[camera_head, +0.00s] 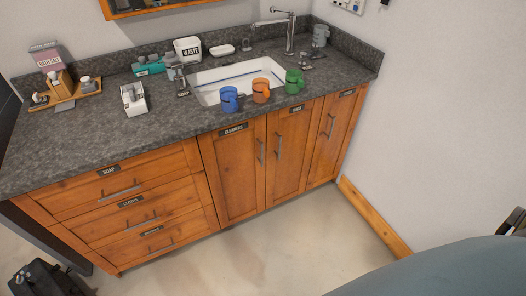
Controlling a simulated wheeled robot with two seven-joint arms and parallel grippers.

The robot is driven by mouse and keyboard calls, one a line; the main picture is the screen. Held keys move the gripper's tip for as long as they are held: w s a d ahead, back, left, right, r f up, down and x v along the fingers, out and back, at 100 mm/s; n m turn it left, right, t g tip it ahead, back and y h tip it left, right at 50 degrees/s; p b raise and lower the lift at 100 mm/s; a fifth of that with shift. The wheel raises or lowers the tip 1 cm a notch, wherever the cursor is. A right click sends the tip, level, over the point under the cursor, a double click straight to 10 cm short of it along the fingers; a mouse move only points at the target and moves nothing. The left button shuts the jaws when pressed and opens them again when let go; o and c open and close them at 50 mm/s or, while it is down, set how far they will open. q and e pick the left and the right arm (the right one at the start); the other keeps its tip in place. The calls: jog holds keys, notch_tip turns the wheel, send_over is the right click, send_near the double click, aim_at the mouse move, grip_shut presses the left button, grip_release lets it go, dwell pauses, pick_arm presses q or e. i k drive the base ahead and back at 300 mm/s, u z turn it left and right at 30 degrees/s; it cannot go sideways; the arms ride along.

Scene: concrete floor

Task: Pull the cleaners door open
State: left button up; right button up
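The cleaners door (232,180) is a brown wooden cabinet door under the counter, left of two similar doors. It is shut flush with the cabinet front. A dark label reading CLEANERS (233,130) sits at its top. Its vertical metal handle (261,151) is near the right edge, and nothing touches it. A dark part that looks like my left gripper (45,281) is at the bottom left, well away from the door; its fingers are not clear. A dark part that looks like my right gripper (514,222) is cut by the right edge, also far from the door.
The middle door (287,150) and right door (331,135) are shut, each with its own handle. Shut drawers (125,190) stand to the left. Blue (229,100), orange (261,91) and green (293,82) mugs stand near the counter's front edge. The floor before the cabinet is clear.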

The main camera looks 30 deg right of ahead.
aim_at(233, 156)
jog(key=k, duration=0.45)
jog(key=z, duration=1.05)
jog(key=i, duration=1.05)
jog(key=u, duration=1.5)
